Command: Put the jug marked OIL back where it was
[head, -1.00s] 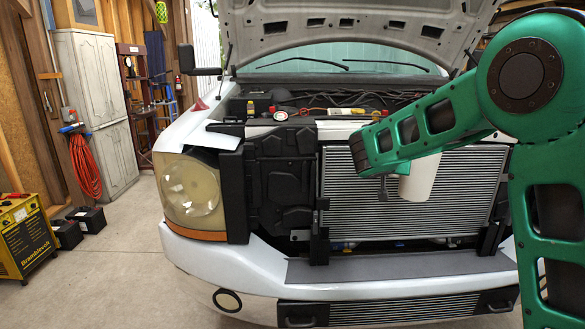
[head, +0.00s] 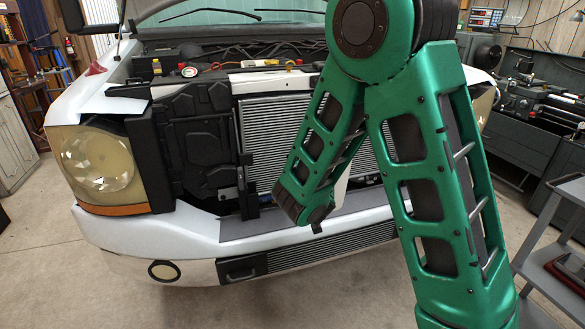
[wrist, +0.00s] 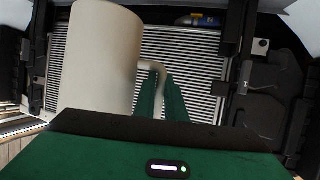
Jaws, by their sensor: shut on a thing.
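A cream, cylindrical jug (wrist: 100,60) with a side handle (wrist: 158,68) fills the upper left of the wrist view. No OIL marking shows on the side facing me. My gripper (wrist: 161,98) is shut on the handle, and the jug is held in front of the truck's radiator (wrist: 188,60). In the head view only a pale sliver of the jug (head: 338,192) shows behind my green arm. The gripper itself is hidden there.
The truck's front bumper (head: 150,240) and radiator (head: 268,130) are close to my arm. A grey cart (head: 553,205) stands at the right, with a lathe bench (head: 535,135) behind it. Bare floor lies at the lower left.

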